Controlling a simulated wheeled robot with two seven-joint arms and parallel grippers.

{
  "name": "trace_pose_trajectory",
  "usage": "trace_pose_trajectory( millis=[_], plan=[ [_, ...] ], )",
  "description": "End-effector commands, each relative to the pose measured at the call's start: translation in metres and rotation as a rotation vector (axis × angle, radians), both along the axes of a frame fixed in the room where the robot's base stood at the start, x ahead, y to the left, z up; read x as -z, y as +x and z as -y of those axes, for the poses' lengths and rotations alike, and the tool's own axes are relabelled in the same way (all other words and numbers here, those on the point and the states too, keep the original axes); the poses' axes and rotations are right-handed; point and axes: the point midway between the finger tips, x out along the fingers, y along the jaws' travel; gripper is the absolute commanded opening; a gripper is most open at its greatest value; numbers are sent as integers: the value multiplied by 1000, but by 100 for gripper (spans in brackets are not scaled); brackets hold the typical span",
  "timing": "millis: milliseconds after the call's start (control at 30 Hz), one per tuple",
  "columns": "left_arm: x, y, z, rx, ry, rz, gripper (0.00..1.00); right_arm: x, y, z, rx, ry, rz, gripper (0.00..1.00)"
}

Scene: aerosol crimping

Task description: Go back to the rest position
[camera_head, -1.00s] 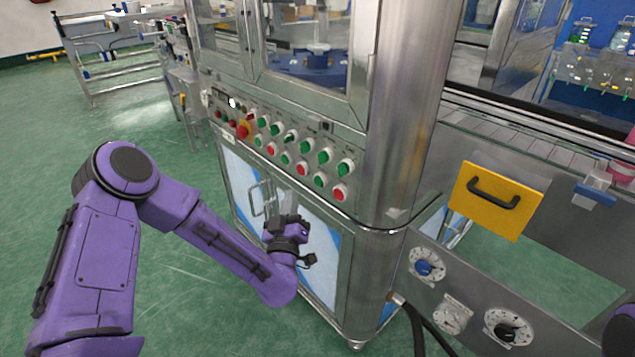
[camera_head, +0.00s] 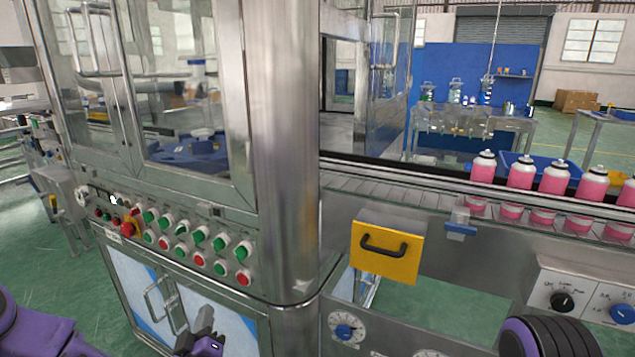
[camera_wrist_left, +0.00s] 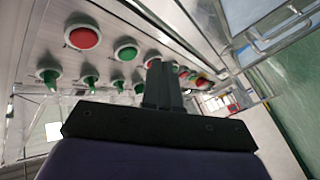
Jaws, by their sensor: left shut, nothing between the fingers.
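My left gripper (camera_head: 203,338) is low in front of the machine's lower cabinet doors, below the button panel (camera_head: 175,240). It is shut and holds nothing. In the left wrist view its closed fingers (camera_wrist_left: 163,86) point towards the panel, with red and green buttons around them in the picture; I cannot tell the exact gap. Part of my left arm shows at the lower left corner. A dark, ribbed part of my right arm (camera_head: 548,338) shows at the bottom right, but its gripper is out of the picture.
A steel corner column (camera_head: 285,150) stands right of the panel. A conveyor (camera_head: 385,195) carries several pink bottles (camera_head: 553,180) at the right. A yellow plate with a black handle (camera_head: 387,248) is on the machine's front. A cabinet door handle (camera_head: 163,308) sticks out near my left gripper.

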Motion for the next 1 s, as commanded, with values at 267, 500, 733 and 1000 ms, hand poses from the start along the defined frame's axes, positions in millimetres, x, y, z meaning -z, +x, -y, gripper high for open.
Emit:
trace_pose_trajectory(
  millis=[267,500,733,1000],
  plan=[
    [158,-179,27,71,-139,-911,0,-53,0,0,0,0,0,43],
    [162,-318,-20,-35,46,-1332,0,-91,0,0,0,0,0,43],
    [164,-333,-22,-7,94,-1371,0,-94,0,0,0,0,0,43],
    [164,-332,-22,-7,94,-1368,0,-94,0,0,0,0,0,43]
  ],
)
